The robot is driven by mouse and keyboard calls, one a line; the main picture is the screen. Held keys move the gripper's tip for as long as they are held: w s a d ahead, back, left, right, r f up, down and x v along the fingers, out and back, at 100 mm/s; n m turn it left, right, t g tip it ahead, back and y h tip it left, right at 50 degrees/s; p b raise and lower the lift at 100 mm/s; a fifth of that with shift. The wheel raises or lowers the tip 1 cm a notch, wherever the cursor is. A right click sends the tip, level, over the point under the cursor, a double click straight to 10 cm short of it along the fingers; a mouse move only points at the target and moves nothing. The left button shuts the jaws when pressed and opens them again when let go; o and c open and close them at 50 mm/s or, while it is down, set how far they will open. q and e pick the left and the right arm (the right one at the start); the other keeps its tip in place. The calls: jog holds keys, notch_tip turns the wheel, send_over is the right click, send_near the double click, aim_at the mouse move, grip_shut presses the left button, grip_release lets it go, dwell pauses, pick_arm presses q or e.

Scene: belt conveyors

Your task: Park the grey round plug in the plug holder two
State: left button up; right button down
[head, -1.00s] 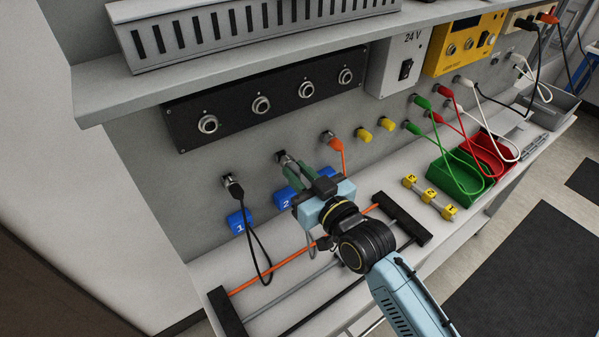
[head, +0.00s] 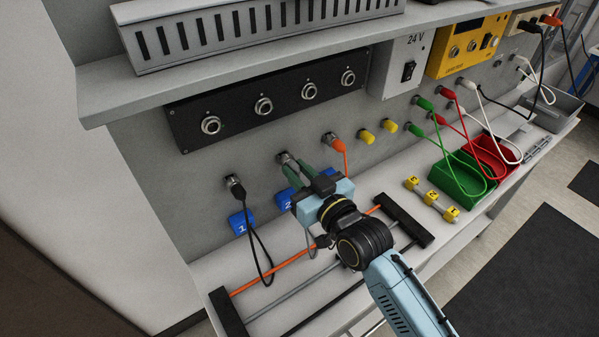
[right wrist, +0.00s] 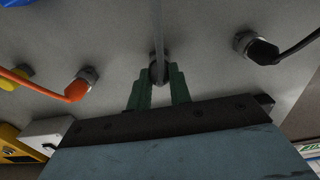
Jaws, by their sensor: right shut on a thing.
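My right gripper (head: 297,168) is at the wall, at the holder (head: 283,158) above the blue tag 2 (head: 285,203). Its green fingers are shut on the grey round plug (right wrist: 159,72), which shows dark between the fingertips in the right wrist view. The plug is at the mouth of the holder, in line with it. How deep it sits is hidden by the fingers. My left gripper is not in view.
A black plug (head: 235,186) sits in the holder above blue tag 1 (head: 239,223), its cable hanging. An orange plug (head: 337,145) sits in the holder on the other side. A black socket panel (head: 237,118) and a shelf are above. A rack with rods (head: 228,312) lies below.

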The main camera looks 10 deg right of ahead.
jog(key=c, duration=1.2)
grip_release()
jog(key=b+v, duration=0.1)
jog(key=v, duration=1.2)
jog(key=shift+s, duration=0.2)
